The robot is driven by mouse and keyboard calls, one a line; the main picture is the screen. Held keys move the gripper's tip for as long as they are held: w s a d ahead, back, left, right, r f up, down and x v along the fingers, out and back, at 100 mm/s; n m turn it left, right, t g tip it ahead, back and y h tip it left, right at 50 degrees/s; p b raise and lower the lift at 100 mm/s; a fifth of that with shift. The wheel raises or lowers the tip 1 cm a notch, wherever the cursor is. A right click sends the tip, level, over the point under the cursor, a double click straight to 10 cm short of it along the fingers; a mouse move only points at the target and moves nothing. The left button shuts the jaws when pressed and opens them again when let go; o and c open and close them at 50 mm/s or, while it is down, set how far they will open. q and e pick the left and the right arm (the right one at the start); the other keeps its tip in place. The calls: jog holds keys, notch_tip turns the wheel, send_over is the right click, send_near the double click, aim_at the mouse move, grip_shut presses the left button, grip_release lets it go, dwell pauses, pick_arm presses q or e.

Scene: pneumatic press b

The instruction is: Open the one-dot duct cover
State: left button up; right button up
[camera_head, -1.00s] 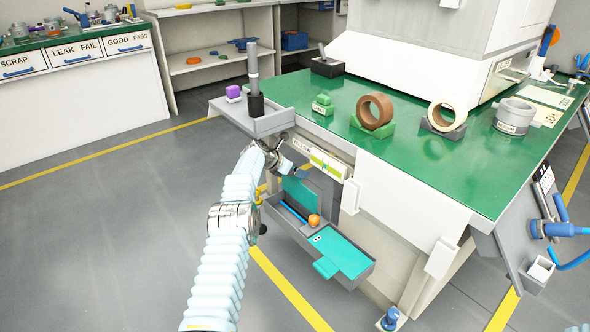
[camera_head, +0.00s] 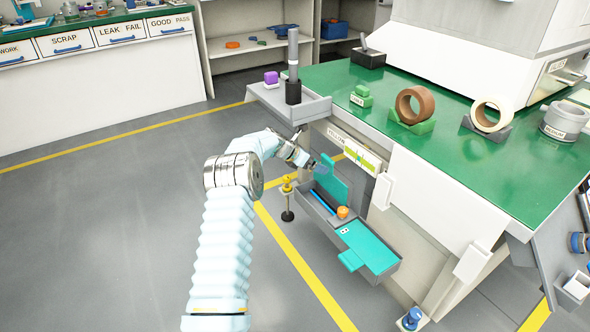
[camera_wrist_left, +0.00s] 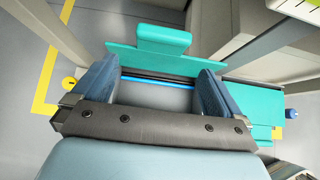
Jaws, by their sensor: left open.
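A grey duct (camera_head: 382,268) hangs low on the side of the press table. One teal cover (camera_head: 332,184) on its far half stands raised, with the opening bare beside it; I cannot see dots on it. The other teal cover (camera_head: 366,246), with a white label bearing two dark dots, lies flat and shut. My left gripper (camera_head: 314,166) is just above and beside the raised cover. In the left wrist view the open left gripper (camera_wrist_left: 155,82) has the raised cover (camera_wrist_left: 150,60) and its tab beyond its fingertips, with nothing held between the fingers. My right gripper is not in view.
An orange ball-like knob (camera_head: 343,212) sits at the duct's middle. A yellow-topped post (camera_head: 287,188) stands left of the duct. A grey shelf (camera_head: 310,106) with a dark upright cylinder juts out above my gripper. The floor at left is clear.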

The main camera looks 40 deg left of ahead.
pick_arm(q)
jog(key=s+a, duration=0.2)
jog(key=s, duration=0.5)
jog(key=shift+a+b, duration=0.3)
jog(key=shift+a, duration=0.1)
jog(key=s+d+f+m+g, duration=0.4)
jog(key=s+d+f+m, duration=0.3)
jog(key=s+d+f, duration=0.35)
jog(key=s+d+f+m+g, duration=0.3)
jog(key=s+d+f+m, duration=0.45)
jog(key=d+f, duration=0.45)
jog(key=s+d+f+m+g, duration=0.1)
jog(key=s+d+m, duration=0.6)
jog(key=s, duration=0.3)
jog(key=s+d+f+m+g, duration=0.1)
jog(key=s+d+m, duration=0.55)
jog(key=s, duration=0.35)
jog(key=shift+m+t, duration=0.3)
jog(key=shift+m, duration=0.6)
jog(key=w+d+r, duration=0.1)
jog(key=w+d+r+p, duration=0.1)
jog(key=w+r, duration=0.1)
jog(key=shift+d+r, duration=0.15)
